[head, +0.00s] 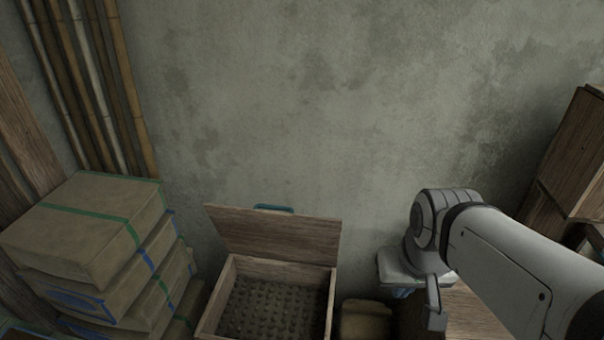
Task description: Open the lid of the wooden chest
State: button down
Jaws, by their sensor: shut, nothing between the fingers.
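The wooden chest (323,315) stands low in the middle, against the wall. Its lid (275,235) is open, raised at the back and leaning toward the wall. A teal handle (272,208) shows at the lid's top edge. The inside is visible, with a dark, bumpy bottom or contents. My gripper (436,318) is to the right of the chest, pointing down, apart from both chest and lid. It is shut and appears empty, though its fingertips are small in the view.
Stacked tan packages (85,225) with green and blue bands stand left of the chest. Bamboo poles (88,85) lean on the wall. A small brown block (364,320) sits right of the chest. A white item (395,266) lies behind my arm. Wooden furniture (572,155) stands far right.

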aim_at(291, 237)
jog(key=z, duration=0.4)
jog(key=k, duration=1.1)
jog(key=u, duration=0.7)
jog(key=i, duration=1)
jog(key=u, duration=0.05)
